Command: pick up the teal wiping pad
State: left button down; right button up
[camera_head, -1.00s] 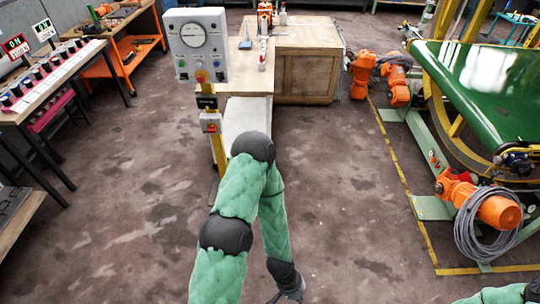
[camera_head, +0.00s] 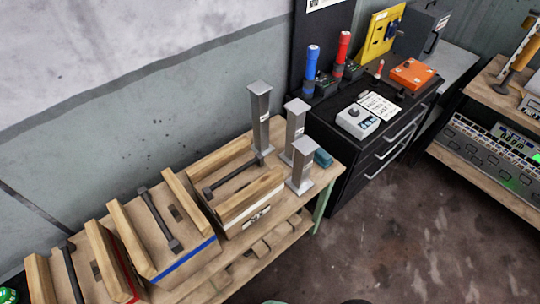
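A small teal block (camera_head: 323,158), which looks like the wiping pad, lies at the right end of a wooden bench (camera_head: 322,184). It is beside and partly behind the nearest of three grey metal posts (camera_head: 303,165). Neither of my grippers is in view. Only small bits of green and dark at the bottom edge show, likely my arm.
Wooden trays (camera_head: 180,265) with dark bars line the bench to the left. A black drawer cabinet (camera_head: 350,160) stands just right of the bench, carrying a blue torch (camera_head: 311,68), a red torch (camera_head: 342,52) and an orange box (camera_head: 412,74). The floor at lower right is clear.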

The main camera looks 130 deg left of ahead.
aim_at(323, 158)
jog(key=l+u, duration=0.2)
jog(key=u, duration=2.05)
jog(key=j+u, duration=0.1)
jog(key=u, duration=0.3)
jog(key=i+u, duration=0.15)
jog(key=u, duration=0.25)
jog(key=i+j+u, duration=0.1)
jog(key=u, duration=0.3)
jog(key=i+u, duration=0.1)
jog(key=u, duration=0.3)
jog(key=k, duration=0.45)
